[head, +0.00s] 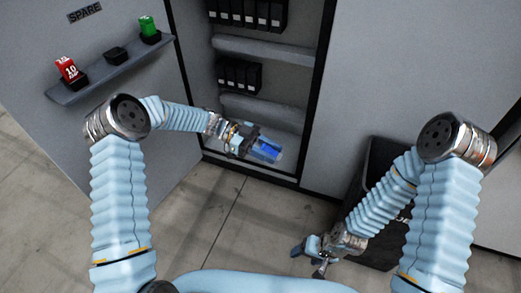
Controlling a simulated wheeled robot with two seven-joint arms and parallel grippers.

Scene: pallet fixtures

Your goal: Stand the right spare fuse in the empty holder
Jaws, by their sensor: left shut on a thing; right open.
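My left gripper (248,141) is shut on a blue fuse (266,151) and holds it in front of the lower part of the open cabinet. The fuse lies tilted, pointing right and down; I cannot tell whether it touches anything. A red fuse (67,69) marked 10 and a green fuse (148,26) stand in black cups on the spare shelf (110,70). The black cup (115,55) between them is empty. An empty holder inside the cabinet cannot be made out. My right gripper (312,256) is open and empty, low over the floor.
The open cabinet (268,100) has grey ledges with rows of black blocks (239,75) and (248,12) inside. A dark bin (375,160) stands on the floor at right, behind my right arm. Grey panels flank the cabinet. The tiled floor in front is clear.

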